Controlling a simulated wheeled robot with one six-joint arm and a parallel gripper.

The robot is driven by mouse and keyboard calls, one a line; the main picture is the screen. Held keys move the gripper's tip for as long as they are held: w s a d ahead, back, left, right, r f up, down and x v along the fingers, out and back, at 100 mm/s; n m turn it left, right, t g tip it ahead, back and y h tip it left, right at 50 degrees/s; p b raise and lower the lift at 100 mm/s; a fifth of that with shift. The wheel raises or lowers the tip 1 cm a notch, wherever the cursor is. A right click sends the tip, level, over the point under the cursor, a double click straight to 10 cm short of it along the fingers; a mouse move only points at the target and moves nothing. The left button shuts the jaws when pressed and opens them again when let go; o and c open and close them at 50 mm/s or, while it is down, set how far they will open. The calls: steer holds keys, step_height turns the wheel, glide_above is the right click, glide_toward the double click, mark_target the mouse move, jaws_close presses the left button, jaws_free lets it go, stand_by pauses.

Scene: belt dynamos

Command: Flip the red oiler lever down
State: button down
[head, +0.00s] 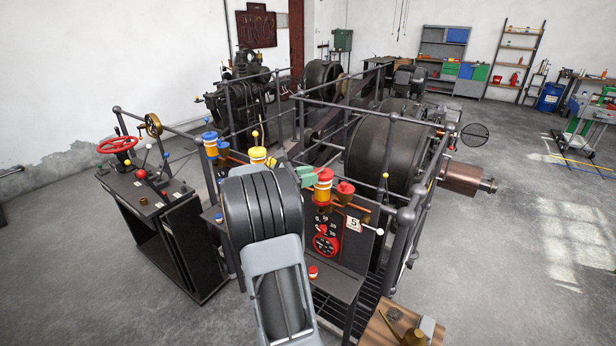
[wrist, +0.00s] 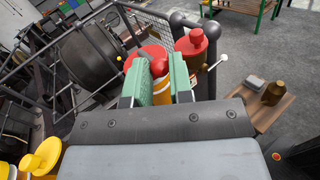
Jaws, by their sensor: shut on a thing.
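The red oiler (head: 323,190), with a yellow band, stands on the machine panel in front of the big dark drum. In the wrist view its red top (wrist: 143,57) shows just beyond my jaws, and its yellow body shows between and below them. My gripper (wrist: 161,80) has green jaws closed around a rounded red piece (wrist: 158,67), which looks like the oiler's lever end. The lever's exact angle is hidden by the jaws. In the head view my green jaws (head: 304,176) show just left of the oiler, partly behind my arm.
A smaller red pot (head: 345,189) stands right of the oiler, with a white-tipped lever. A yellow oiler (head: 257,157) and a blue one (head: 210,144) stand to the left. Dark railings (head: 407,215) rise to the right. A wooden stand (head: 378,335) is at front right.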

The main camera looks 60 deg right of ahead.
steer(key=shift+f+m+g+h+b, duration=0.3)
steer(key=shift+f+m+h+b, duration=0.15)
steer(key=shift+b, duration=0.75)
steer(key=c, duration=1)
jaws_free()
steer(key=b+v, duration=0.3)
steer(key=v, duration=1)
steer(key=shift+w+a, duration=0.25)
steer(key=shift+a, duration=0.1)
